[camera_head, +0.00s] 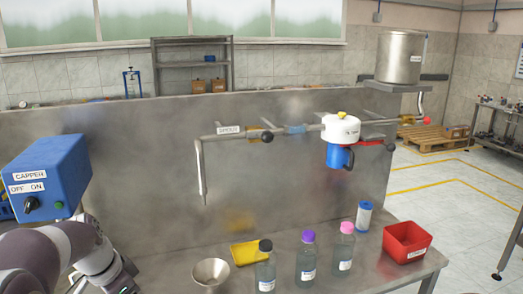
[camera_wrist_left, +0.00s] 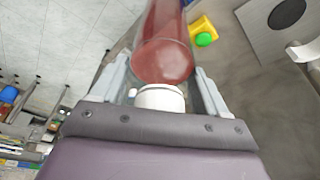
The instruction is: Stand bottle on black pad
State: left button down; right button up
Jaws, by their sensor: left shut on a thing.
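My left gripper (camera_wrist_left: 160,88) is shut on a clear bottle (camera_wrist_left: 165,55) with dark red contents, whose wide round end faces the wrist camera. The bottle lies between the two pale fingers and runs out of the top of the picture. A white round part (camera_wrist_left: 160,98) sits just below it; I cannot tell if it belongs to the bottle. A black disc-shaped pad (camera_wrist_left: 287,13) on a pale plate is at the upper right of the wrist view, apart from the bottle. In the head view only my left arm (camera_head: 90,255) shows, and the held bottle and pad are not visible.
A blue capper box (camera_head: 47,178) is at left.

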pick_arm(q)
jog(key=d+f+n+y, duration=0.1)
jog(key=d+f+n, duration=0.3)
jog(key=f, duration=0.7)
jog(key=d+f+n+y+p, duration=0.1)
jog(key=d+f+n, duration=0.2)
jog(key=f, duration=0.8)
jog(key=shift+w+d+f+n+t, duration=0.35)
jog(key=shift+w+d+n+t, duration=0.05)
jog(key=shift+d, duration=0.1)
